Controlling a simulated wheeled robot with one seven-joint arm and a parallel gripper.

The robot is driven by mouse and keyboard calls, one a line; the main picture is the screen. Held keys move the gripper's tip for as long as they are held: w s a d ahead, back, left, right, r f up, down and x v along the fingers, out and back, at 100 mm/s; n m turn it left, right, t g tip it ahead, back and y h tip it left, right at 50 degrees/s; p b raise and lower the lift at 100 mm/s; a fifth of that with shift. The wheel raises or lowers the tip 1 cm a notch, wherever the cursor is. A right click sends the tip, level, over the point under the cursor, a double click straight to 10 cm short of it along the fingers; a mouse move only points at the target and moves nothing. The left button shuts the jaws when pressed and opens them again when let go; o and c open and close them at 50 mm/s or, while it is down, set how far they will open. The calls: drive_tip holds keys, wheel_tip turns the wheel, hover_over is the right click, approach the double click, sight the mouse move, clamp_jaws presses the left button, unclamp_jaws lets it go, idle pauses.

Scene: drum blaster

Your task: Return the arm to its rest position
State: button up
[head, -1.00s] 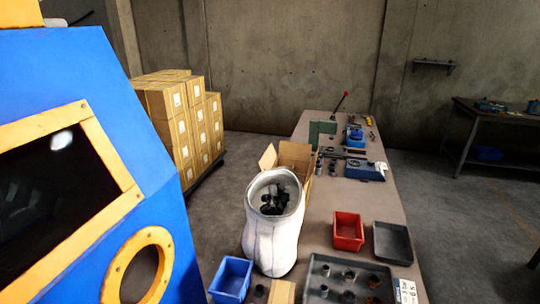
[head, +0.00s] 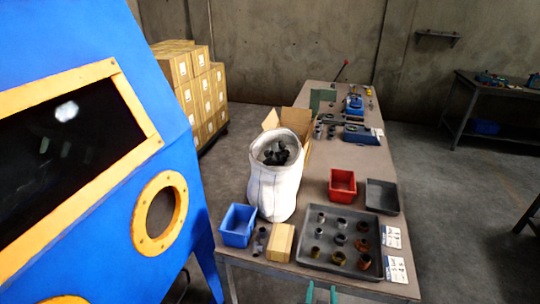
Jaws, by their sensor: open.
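Two small green upright shapes (head: 321,294) show at the bottom edge, in front of the table. I cannot tell what they are.
The blue blaster cabinet (head: 95,190) fills the left. Boxes (head: 185,75) are stacked behind.

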drive_tip(key=s+a+f+n+t+y, duration=0.1)
drive_tip(key=s+a+f, duration=0.1)
drive_tip(key=s+a, duration=0.45)
drive_tip(key=s+a+f+n+t, duration=0.1)
drive_tip(key=s+a+f, duration=0.2)
drive_tip(key=s, duration=0.7)
drive_tip(key=s+a+r+y, duration=0.1)
drive_tip(key=s+a+r, duration=0.2)
drive_tip(key=s, duration=0.5)
drive_tip(key=s+a+r+n+t+y, duration=0.1)
drive_tip(key=s+a+r, duration=0.2)
drive_tip(key=s, duration=0.6)
drive_tip(key=shift+r, duration=0.85)
